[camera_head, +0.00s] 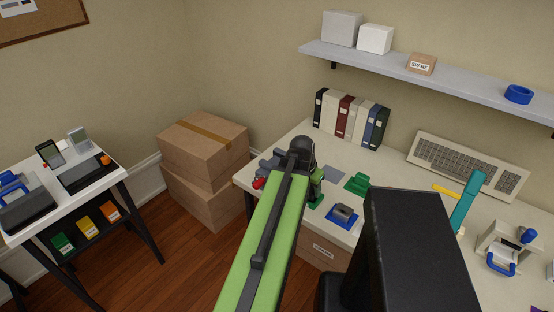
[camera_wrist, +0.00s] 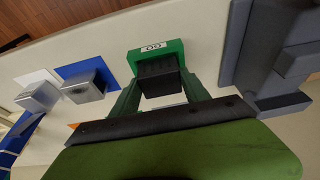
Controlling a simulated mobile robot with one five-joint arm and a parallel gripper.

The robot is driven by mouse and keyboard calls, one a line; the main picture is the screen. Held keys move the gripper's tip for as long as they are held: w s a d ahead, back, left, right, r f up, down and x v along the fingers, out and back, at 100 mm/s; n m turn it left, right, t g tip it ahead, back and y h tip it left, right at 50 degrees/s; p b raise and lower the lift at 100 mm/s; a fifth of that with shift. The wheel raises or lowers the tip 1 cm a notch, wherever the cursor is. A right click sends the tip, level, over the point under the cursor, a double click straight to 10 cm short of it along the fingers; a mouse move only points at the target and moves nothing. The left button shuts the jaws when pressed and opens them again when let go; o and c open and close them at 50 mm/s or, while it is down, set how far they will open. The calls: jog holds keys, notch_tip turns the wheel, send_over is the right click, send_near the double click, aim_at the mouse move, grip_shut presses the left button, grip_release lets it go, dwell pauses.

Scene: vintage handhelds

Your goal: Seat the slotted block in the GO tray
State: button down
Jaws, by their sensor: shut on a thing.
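The GO tray (camera_wrist: 172,48) is green with a white label that appears upside down in the wrist view. It lies near the desk edge, and a green tray also shows below my gripper in the head view (camera_head: 316,204). A dark slotted block (camera_wrist: 160,78) is between the two green fingers of my gripper (camera_wrist: 160,88), which are shut on it. The block overlaps the near part of the tray in the wrist view. I cannot tell whether it rests inside or is just above. In the head view my gripper (camera_head: 317,186) hides the block.
A blue tray with a grey block (camera_head: 343,214) is close on the right. Another green object (camera_head: 357,183) lies behind. A dark grey device (camera_wrist: 270,55) stands close beside the GO tray. Binders (camera_head: 350,118) and a keyboard (camera_head: 467,165) are at the back.

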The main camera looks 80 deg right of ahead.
jog(key=shift+f, duration=0.35)
jog(key=shift+f+b, duration=0.45)
jog(key=shift+b, duration=0.2)
jog(key=shift+c, duration=2.3)
grip_release()
jog(key=shift+c, duration=1.4)
jog(key=shift+r, duration=0.1)
notch_tip(320, 180, up, 7)
jog(key=p, duration=0.7)
